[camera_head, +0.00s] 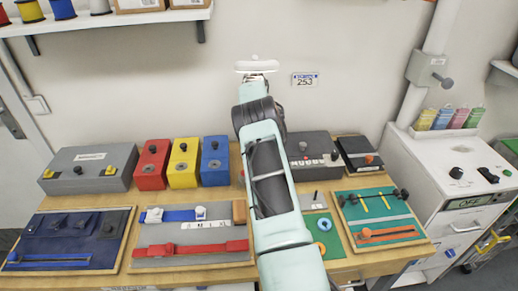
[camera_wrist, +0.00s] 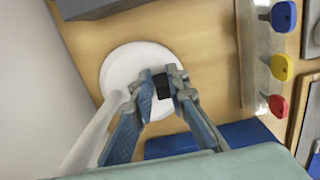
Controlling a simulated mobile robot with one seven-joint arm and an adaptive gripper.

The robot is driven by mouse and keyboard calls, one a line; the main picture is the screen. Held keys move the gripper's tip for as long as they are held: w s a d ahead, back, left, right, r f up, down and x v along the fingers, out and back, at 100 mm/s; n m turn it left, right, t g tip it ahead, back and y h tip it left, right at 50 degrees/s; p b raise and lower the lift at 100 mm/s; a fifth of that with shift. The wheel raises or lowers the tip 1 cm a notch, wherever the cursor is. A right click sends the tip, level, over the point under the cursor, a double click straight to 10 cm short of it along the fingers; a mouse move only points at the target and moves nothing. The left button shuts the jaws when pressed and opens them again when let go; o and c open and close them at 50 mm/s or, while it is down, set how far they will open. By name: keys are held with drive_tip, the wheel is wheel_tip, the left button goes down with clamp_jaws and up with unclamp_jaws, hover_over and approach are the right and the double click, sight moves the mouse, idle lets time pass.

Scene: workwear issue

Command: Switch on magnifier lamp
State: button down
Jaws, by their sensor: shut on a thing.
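The magnifier lamp's white round base (camera_wrist: 122,65) stands on the wooden bench in the wrist view, with a white post (camera_wrist: 95,132) rising beside it. My gripper (camera_wrist: 161,82) is over the base, its two blue-grey fingers closed on a small black block (camera_wrist: 160,87), apparently the lamp's switch. In the head view my arm hides the gripper and the base. A white flat piece (camera_head: 257,65), apparently the lamp's head, shows above the arm. I cannot tell whether the lamp is lit.
A blue box (camera_head: 215,160) stands left of my arm and a dark grey box (camera_head: 312,148) right of it. In the wrist view, a clear strip (camera_wrist: 257,60) carries blue, yellow and red knobs. Tool boards fill the bench front.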

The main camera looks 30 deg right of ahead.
drive_tip(key=c, duration=1.9)
unclamp_jaws()
drive_tip(key=shift+a, duration=0.1)
